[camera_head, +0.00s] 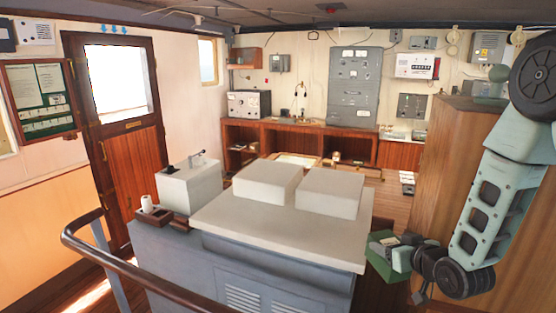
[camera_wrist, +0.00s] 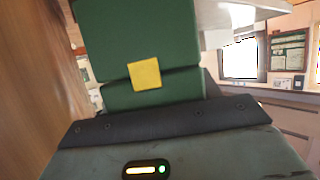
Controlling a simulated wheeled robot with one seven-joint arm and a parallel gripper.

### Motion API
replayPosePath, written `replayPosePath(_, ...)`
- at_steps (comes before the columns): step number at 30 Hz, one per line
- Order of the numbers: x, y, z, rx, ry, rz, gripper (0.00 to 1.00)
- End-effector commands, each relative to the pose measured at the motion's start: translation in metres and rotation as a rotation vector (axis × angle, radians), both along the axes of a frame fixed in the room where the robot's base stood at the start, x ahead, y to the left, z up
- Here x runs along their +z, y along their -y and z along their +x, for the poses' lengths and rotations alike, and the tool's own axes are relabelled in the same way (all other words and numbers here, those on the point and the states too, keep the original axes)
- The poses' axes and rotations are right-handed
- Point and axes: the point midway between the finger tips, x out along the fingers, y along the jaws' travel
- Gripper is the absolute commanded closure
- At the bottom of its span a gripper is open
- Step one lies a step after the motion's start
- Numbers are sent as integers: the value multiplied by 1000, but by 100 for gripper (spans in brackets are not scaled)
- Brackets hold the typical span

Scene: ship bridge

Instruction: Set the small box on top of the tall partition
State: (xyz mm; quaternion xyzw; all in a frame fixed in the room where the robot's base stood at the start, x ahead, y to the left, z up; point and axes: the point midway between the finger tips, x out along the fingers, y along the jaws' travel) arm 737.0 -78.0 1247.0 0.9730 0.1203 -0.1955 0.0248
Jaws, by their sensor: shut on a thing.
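The small box is dark green with a yellow square patch. In the wrist view the small box (camera_wrist: 135,35) fills the upper middle, right in front of my gripper's dark palm edge. In the head view the small box (camera_head: 383,268) shows partly at my gripper (camera_head: 388,250), low at the right and beside the console's right edge. My gripper is shut on it; the fingers are hard to make out. The tall partition (camera_head: 440,160) is brown wood at the right, its top well above the box and partly hidden by my arm. It also shows at the wrist view's left edge (camera_wrist: 35,80).
A grey console (camera_head: 225,218) with two pale blocks (camera_head: 330,192) on top stands left of my gripper. A curved handrail (camera_head: 130,277) runs in front. Wooden desks (camera_head: 290,135) and instrument panels line the back wall. Floor shows between console and partition.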

Motion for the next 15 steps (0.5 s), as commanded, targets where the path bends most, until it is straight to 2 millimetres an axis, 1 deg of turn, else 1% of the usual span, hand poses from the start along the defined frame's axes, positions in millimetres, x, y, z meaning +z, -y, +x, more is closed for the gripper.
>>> replayPosePath(1, -18, 5, -8, -30, -9, -2, 74)
replayPosePath(6, -60, 21, -23, -122, -5, 0, 74)
replayPosePath(15, -116, 42, -46, -245, -2, 0, 74)
